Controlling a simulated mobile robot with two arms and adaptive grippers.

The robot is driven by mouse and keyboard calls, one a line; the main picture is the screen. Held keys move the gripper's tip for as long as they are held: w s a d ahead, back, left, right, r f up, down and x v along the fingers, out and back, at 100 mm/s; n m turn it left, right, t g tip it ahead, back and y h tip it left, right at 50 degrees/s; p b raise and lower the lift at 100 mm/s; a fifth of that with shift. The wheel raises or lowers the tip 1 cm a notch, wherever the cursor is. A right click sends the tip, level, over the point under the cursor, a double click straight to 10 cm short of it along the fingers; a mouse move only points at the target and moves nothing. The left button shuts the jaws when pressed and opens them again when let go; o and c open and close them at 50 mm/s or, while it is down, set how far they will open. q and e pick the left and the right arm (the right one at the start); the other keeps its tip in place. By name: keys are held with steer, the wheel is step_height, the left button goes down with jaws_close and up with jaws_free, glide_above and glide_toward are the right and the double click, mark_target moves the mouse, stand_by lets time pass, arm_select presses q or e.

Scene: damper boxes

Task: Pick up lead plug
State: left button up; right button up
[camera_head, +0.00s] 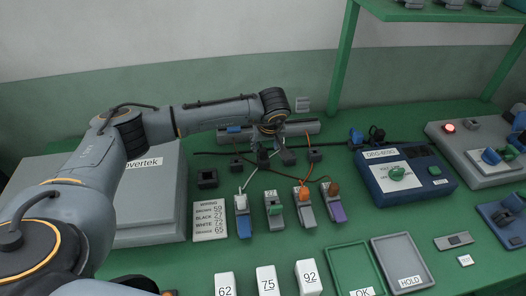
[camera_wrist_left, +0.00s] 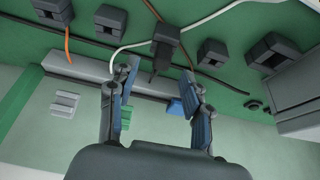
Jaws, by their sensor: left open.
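In the left wrist view a black lead plug (camera_wrist_left: 165,40) with a thin pin hangs on a white lead. It is between and just beyond the fingertips of my left gripper (camera_wrist_left: 161,70). The fingers are open, with space on both sides of the plug. In the head view my left gripper (camera_head: 274,157) is low over the back of the green bench, among the leads and black blocks; the plug is hard to make out there. My right gripper is not in view.
Black blocks (camera_head: 207,179) stand near the gripper, with a grey rail (camera_head: 305,128) behind. In front are several dampers (camera_head: 242,222), a wiring card (camera_head: 209,222) and numbered white boxes (camera_head: 267,281). OK (camera_head: 336,257) and HOLD trays (camera_head: 379,258) lie front right; a blue tester (camera_head: 422,190) stands right.

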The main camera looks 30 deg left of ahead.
mark_target(263, 150)
arm_select(q)
steer(key=shift+w+a+f, duration=0.2)
steer(key=shift+f, duration=0.35)
steer(key=x, duration=0.1)
steer(key=p+x, duration=0.1)
steer(key=x, duration=0.1)
steer(key=p+x, duration=0.1)
steer(key=shift+a+f, duration=0.1)
steer(key=shift+a, duration=0.2)
steer(key=shift+w+f, duration=0.2)
steer(key=shift+f, duration=0.05)
steer(key=shift+c, duration=0.9)
steer(key=c, duration=0.8)
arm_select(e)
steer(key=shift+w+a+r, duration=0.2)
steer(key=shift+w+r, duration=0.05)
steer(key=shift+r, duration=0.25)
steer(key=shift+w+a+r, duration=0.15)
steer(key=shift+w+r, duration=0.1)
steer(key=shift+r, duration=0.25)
